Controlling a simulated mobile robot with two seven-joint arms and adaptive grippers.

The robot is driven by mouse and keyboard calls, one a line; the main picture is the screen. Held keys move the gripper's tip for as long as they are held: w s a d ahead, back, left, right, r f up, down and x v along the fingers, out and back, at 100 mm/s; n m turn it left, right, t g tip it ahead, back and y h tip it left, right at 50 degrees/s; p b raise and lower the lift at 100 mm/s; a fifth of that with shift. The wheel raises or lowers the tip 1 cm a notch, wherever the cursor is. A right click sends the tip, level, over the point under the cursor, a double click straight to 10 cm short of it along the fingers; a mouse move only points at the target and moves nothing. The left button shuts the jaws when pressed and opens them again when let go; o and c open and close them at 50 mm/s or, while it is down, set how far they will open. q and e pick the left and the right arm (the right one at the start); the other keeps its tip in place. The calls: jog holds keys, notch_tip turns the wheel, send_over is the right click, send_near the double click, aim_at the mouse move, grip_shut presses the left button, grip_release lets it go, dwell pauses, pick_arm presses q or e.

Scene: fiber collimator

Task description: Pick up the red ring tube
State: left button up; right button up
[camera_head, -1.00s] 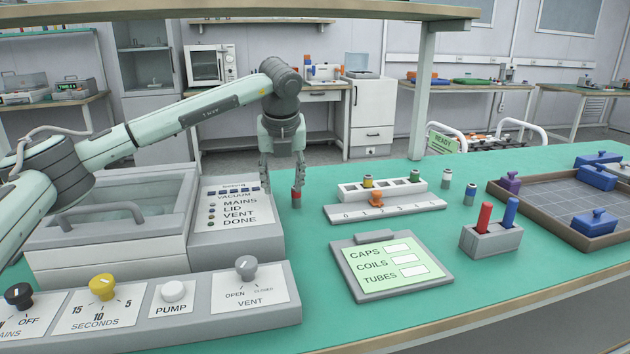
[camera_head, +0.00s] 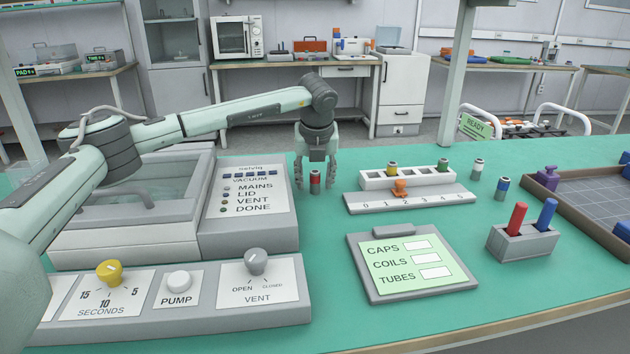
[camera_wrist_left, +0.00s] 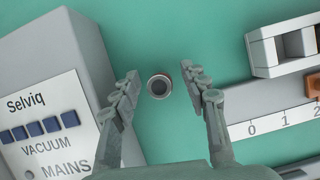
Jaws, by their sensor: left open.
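The red ring tube (camera_head: 315,182) stands upright on the green bench, between the vacuum unit and the slotted rack. In the left wrist view its round open top (camera_wrist_left: 159,86) shows from above. My left gripper (camera_head: 315,184) points down with its fingers on either side of the tube. In the left wrist view the gripper (camera_wrist_left: 160,82) is open, with a gap between each finger and the tube. My right gripper is not in view.
The grey vacuum unit (camera_head: 250,238) is close on the left. The white slotted rack (camera_head: 372,183) and its numbered scale (camera_head: 440,204) are close on the right. A clipboard (camera_head: 372,287) lies in front. Other ringed tubes (camera_head: 478,168) stand further right.

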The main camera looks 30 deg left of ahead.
pick_arm(q)
grip_shut()
jog(key=shift+r, duration=0.1)
dwell(0.4)
